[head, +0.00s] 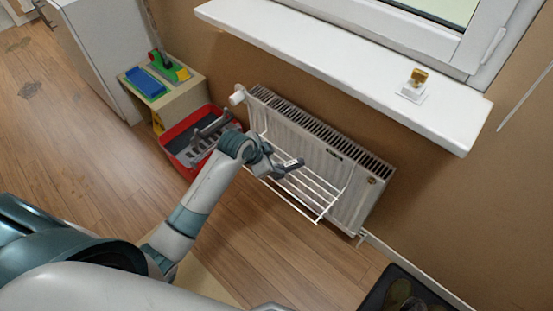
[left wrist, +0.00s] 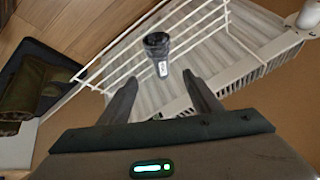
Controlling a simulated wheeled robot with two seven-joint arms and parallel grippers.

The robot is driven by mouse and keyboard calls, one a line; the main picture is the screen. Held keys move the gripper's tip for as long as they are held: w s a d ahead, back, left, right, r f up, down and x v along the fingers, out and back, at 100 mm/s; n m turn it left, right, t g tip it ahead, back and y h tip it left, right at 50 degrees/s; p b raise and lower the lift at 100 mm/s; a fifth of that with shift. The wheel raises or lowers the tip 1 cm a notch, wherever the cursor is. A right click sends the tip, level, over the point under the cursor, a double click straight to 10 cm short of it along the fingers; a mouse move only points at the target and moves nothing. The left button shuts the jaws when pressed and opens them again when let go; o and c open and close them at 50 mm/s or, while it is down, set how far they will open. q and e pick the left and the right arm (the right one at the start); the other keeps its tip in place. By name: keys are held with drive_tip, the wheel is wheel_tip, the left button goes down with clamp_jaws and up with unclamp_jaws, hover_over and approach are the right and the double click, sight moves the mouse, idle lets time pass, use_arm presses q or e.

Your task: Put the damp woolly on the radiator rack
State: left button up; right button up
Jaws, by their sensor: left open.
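The white wire radiator rack (head: 318,218) hangs on the front of the white radiator (head: 335,165); its bars also cross the left wrist view (left wrist: 110,50). A small dark grey piece with a white label (left wrist: 157,45), which looks like the woolly, is over the rack bars, just beyond my fingertips. In the head view it shows as a dark piece (head: 292,164) by the gripper. My left gripper (head: 277,160) is open above the rack; its two fingers also show in the left wrist view (left wrist: 159,77), apart from each other. I cannot tell exactly how the piece rests on the bars. My right gripper is not in view.
A red crate (head: 168,135) with grey items stands left of the radiator, beside a low shelf (head: 185,92). A white windowsill (head: 330,60) juts out above. A black tray (head: 372,298) is at the bottom right. Wooden floor (head: 90,140) is free on the left.

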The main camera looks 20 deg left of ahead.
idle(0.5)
use_arm(q)
drive_tip(key=s+f, duration=0.1)
drive_tip(key=f, duration=0.2)
drive_tip(key=s+f+n, duration=0.1)
drive_tip(key=s+f, duration=0.1)
drive_tip(key=f, duration=0.2)
drive_tip(key=s+f+n, duration=0.1)
drive_tip(key=s+f, duration=0.1)
drive_tip(key=f, duration=0.1)
drive_tip(key=shift+d+f, duration=0.15)
drive_tip(key=shift+f, duration=0.15)
drive_tip(key=s+d+f+n, duration=0.1)
drive_tip(key=s+f+n, duration=0.1)
drive_tip(key=s+f, duration=0.9)
drive_tip(key=s+d+f+n, duration=0.2)
drive_tip(key=s+f+n, duration=0.1)
drive_tip(key=s+f, duration=0.9)
drive_tip(key=s, duration=0.4)
drive_tip(key=shift+s+d+g+y, duration=0.25)
drive_tip(key=shift+s+g+y, duration=0.05)
drive_tip(key=shift+g+y, duration=0.1)
